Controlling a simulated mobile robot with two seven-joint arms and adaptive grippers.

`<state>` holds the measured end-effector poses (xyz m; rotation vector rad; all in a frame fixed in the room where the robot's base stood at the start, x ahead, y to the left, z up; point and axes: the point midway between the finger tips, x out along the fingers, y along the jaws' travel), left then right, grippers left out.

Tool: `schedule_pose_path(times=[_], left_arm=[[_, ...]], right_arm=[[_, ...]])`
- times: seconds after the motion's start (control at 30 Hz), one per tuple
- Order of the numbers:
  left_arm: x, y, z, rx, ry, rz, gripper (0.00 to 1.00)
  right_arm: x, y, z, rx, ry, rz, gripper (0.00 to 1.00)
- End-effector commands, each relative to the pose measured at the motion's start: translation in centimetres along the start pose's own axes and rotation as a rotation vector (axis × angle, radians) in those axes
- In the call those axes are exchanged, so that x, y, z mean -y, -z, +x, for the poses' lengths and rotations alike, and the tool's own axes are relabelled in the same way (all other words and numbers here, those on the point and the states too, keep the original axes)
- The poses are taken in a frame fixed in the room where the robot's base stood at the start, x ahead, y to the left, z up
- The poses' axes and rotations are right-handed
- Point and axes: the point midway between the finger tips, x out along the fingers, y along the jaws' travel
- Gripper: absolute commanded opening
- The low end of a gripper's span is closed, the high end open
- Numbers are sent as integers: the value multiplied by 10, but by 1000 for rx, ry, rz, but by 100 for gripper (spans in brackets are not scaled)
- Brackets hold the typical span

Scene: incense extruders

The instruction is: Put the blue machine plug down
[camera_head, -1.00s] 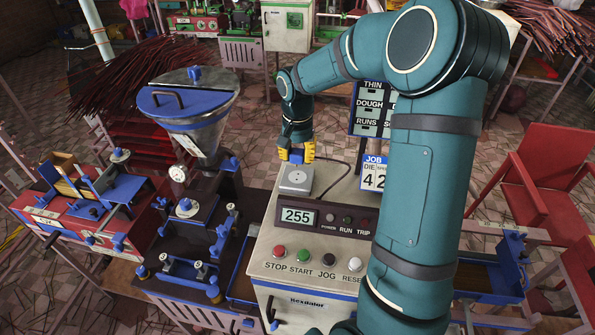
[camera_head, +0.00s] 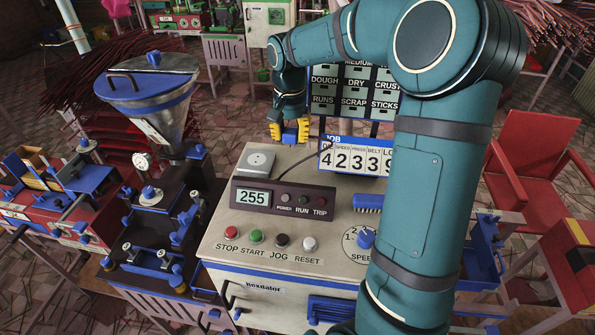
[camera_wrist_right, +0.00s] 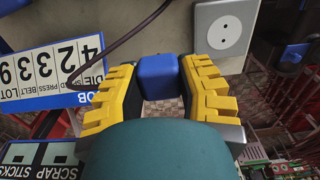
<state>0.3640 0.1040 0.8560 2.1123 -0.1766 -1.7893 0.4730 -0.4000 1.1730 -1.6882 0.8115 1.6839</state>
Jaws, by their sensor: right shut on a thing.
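My right gripper (camera_head: 289,132) has yellow fingers and hangs behind the console's back edge, to the right of the grey socket plate (camera_head: 255,162). In the right wrist view my right gripper (camera_wrist_right: 158,88) is shut on the blue plug (camera_wrist_right: 157,76), a blocky piece between its yellow fingers. The plug is apart from the socket plate (camera_wrist_right: 223,28), which shows two holes and nothing in it. In the head view the fingers hide most of the plug. My left gripper is not in view.
The console (camera_head: 225,225) has a 255 display (camera_head: 254,197) and a row of buttons. A job board (camera_head: 355,156) with number cards stands right of my right gripper. A dark cable (camera_wrist_right: 123,36) runs beside it. A blue brush (camera_head: 368,203) lies on the console. A hopper machine (camera_head: 150,80) stands left.

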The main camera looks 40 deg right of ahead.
Motion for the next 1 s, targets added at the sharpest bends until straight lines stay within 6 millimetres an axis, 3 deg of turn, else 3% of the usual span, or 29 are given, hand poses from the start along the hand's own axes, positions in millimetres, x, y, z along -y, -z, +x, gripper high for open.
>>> schedule_pose_path(times=[0.1, 0.37, 0.6, 1.0], left_arm=[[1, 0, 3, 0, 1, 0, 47], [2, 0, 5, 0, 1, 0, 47], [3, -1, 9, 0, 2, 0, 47], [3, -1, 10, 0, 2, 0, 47]], right_arm=[[0, -1, 22, 3, -2, -1, 0], [0, 0, 48, 2, -1, 0, 0], [0, 0, 83, 3, -2, 0, 0], [0, 0, 90, 1, 0, 0, 0]])
